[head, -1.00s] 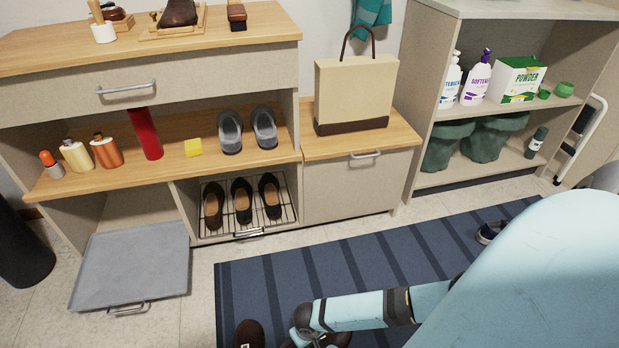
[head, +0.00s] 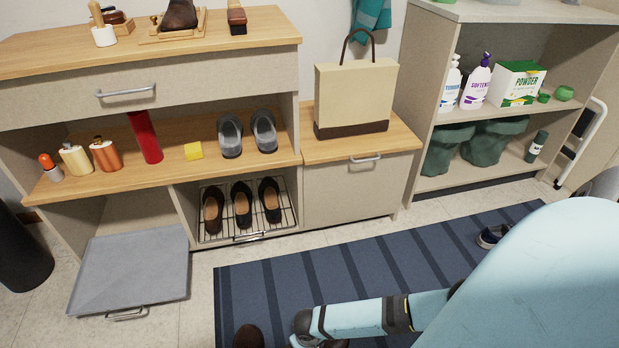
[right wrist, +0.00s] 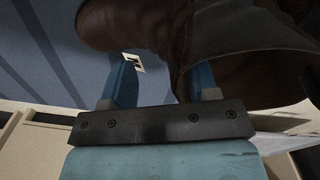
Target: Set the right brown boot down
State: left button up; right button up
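A brown boot fills the top of the right wrist view (right wrist: 250,60), very close to the camera. Only a brown rounded part of a boot (head: 248,338) shows at the bottom edge of the head view, left of my right gripper. My right gripper's blue fingers (right wrist: 160,85) are apart, with the boot's leather at their tips; one finger is partly hidden by the boot. The gripper seems closed on the boot, though the contact itself is hidden. In the head view my right gripper (head: 318,343) is mostly cut off by the bottom edge. My left gripper is out of view.
A striped blue rug (head: 290,290) lies on the floor, with a dark shoe (head: 492,236) at its right. A shoe rack (head: 246,215) holds dark shoes under the bench. A grey pulled-out tray (head: 130,270) stands at left. The middle of the rug is clear.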

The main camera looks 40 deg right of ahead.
notch_tip(320, 180, up, 2)
jog(key=shift+r+p, duration=0.1)
jog(key=shift+p, duration=0.7)
notch_tip(320, 180, up, 6)
jog(key=p, duration=0.3)
jog(key=shift+a+r+p, duration=0.1)
jog(key=shift+p, duration=0.25)
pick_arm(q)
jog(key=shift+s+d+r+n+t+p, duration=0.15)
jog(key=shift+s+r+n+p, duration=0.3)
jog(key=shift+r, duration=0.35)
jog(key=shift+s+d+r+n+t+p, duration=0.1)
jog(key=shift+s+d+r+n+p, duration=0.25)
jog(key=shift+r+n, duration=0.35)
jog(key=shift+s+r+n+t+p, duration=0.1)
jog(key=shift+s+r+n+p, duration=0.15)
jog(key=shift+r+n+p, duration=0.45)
pick_arm(e)
jog(key=shift+w+r, duration=0.15)
jog(key=shift+r, duration=2.6)
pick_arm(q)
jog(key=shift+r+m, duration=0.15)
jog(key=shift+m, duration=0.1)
